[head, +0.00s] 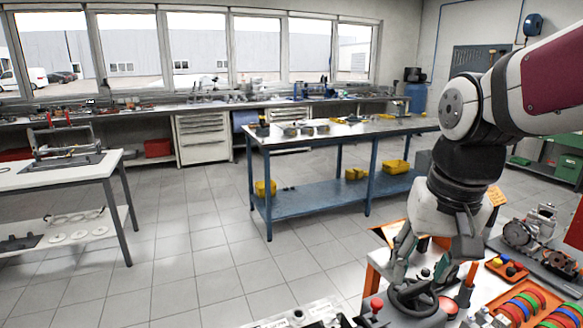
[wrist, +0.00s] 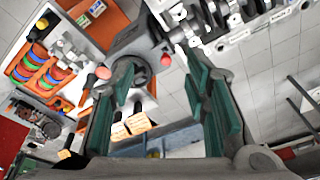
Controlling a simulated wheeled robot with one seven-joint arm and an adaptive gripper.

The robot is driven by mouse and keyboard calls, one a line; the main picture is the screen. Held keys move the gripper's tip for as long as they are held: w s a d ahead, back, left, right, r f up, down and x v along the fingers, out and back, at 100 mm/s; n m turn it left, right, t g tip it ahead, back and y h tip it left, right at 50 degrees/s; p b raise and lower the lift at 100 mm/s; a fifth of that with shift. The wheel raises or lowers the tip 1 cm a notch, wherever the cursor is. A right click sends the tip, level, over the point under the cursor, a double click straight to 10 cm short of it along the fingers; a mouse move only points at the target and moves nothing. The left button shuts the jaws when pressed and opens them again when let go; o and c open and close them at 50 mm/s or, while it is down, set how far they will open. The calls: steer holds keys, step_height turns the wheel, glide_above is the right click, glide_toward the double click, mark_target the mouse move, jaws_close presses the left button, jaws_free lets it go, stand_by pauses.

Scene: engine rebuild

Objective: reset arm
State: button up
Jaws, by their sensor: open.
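My arm reaches in from the right of the head view. My gripper (head: 432,268) points down over the orange-and-white bench at the lower right, its fingers spread. In the wrist view my gripper (wrist: 160,68) shows two green-padded fingers wide apart with nothing held between them. A grey device with a round wheel-like top (head: 412,300) stands just below the fingers. It also shows in the wrist view (wrist: 130,72), near the left fingertip. I cannot tell whether a finger touches it.
Red knobs (head: 376,304) stand beside the device. A metal engine part (wrist: 235,25) lies close by. Orange trays with coloured rings (head: 525,308) and a grey machine part (head: 530,230) are on the right. A blue table (head: 310,205) stands behind; open floor (head: 190,240) lies left.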

steer(key=s+n+t, duration=0.2)
steer(key=s, duration=1)
steer(key=shift+s+f, duration=0.2)
steer(key=shift+f, duration=0.15)
